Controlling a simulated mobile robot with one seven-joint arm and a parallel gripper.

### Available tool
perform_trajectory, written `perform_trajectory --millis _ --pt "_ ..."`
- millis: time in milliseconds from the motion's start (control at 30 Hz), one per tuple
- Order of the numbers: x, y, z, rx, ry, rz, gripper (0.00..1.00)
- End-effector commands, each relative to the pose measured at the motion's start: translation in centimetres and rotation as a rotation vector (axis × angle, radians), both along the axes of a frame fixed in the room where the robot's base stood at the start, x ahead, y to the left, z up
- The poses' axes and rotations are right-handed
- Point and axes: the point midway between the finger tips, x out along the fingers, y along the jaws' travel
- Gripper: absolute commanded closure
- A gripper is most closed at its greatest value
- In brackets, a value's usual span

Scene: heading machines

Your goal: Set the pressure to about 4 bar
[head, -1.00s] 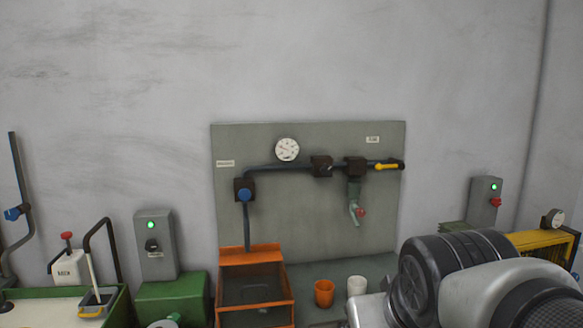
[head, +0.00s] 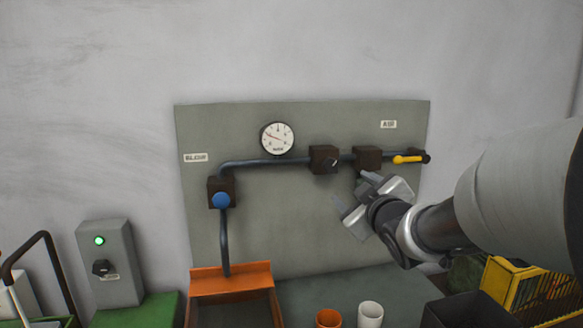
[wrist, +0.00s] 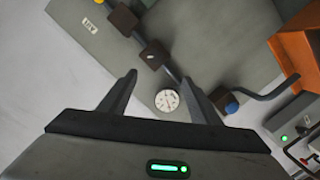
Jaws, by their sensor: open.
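A white round pressure gauge (head: 277,138) with a red needle is on the grey wall panel (head: 290,220); its reading is too small to tell. It also shows in the wrist view (wrist: 167,100), between my fingers but farther off. A dark pipe runs to a brown block with a dark knob (head: 325,160), then a second brown block (head: 367,158) and a yellow lever (head: 408,159). A blue knob (head: 221,200) is on the block at left. My gripper (head: 360,205) is open and empty, in front of the panel below the second block, hiding the fitting there.
An orange bin (head: 230,279) stands below the panel at left. An orange cup (head: 328,318) and a white cup (head: 369,314) stand below the gripper. A grey switch box (head: 111,264) is at left, a yellow cage (head: 535,290) at right.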

Motion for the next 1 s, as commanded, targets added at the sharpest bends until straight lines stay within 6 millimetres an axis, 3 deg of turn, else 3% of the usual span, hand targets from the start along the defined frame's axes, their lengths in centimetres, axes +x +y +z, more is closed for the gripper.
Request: perform_trajectory --millis 33,200,467,1000 --pt "0.7 -1.1 -0.9 -0.040 -0.025 0.018 0.43" --pt "1.6 -2.6 -1.7 -0.149 -0.130 0.087 0.43" --pt "3.4 -2.3 -1.7 -0.174 -0.162 0.109 0.43" --pt "14.6 -0.1 -1.5 -0.170 -0.159 0.107 0.43"
